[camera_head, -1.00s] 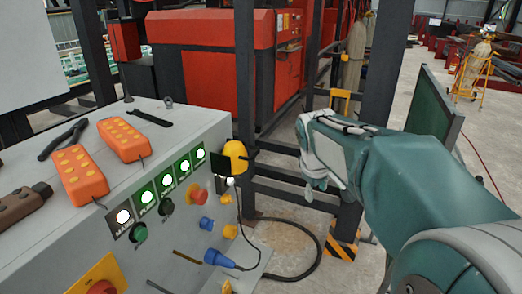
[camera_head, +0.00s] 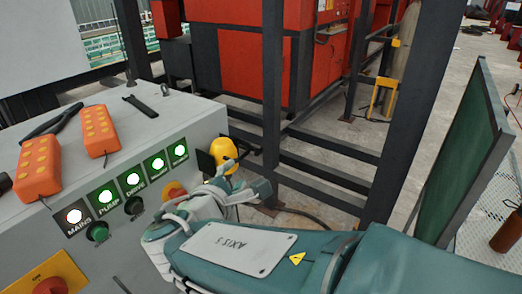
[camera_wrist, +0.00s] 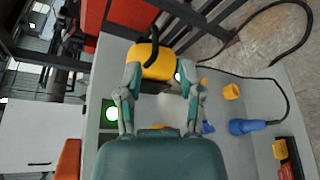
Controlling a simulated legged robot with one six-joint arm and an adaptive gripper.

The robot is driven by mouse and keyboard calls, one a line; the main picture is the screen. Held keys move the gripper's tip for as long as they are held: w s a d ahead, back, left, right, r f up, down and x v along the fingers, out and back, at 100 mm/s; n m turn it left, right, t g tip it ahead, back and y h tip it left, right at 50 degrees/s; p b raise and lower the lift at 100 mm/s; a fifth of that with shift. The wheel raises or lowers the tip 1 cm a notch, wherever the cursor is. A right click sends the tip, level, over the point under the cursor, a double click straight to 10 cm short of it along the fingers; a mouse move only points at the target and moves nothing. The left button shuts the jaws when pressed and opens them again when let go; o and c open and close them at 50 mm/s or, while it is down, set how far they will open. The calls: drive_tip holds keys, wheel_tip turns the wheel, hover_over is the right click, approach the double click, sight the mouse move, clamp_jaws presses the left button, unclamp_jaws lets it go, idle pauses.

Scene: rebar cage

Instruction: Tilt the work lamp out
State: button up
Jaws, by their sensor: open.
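The work lamp is a yellow rounded body (camera_head: 227,157) with a black flat part, at the far right corner of the grey control console (camera_head: 185,110). In the wrist view the lamp (camera_wrist: 150,61) lies just ahead of my fingers, with a dark curved bar across it. My gripper (camera_head: 245,178) is open beside the lamp at the console's right side. In the wrist view my gripper (camera_wrist: 160,74) has its two fingers spread, with the lamp's lower part between or just beyond the tips. I cannot tell whether they touch. My arm hides part of the console front.
Two orange pendant controls (camera_head: 39,166) and a black tool lie on the console top. Dark steel posts (camera_head: 272,90) stand close behind the lamp. A green panel (camera_head: 468,150) stands at right. A black cable with a blue plug (camera_wrist: 246,127) runs beside the console.

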sight(245, 156)
drive_tip(key=x, duration=0.7)
drive_tip(key=a+x, duration=0.1)
drive_tip(key=x, duration=0.2)
drive_tip(key=shift+w+d+f, duration=0.1)
drive_tip(key=shift+w, duration=0.3)
drive_tip(key=shift+a+f, duration=0.1)
drive_tip(key=shift+a, duration=0.6)
drive_tip(key=shift+d, duration=0.1)
drive_tip(key=c, duration=0.5)
drive_tip(key=shift+d, duration=0.35)
clamp_jaws()
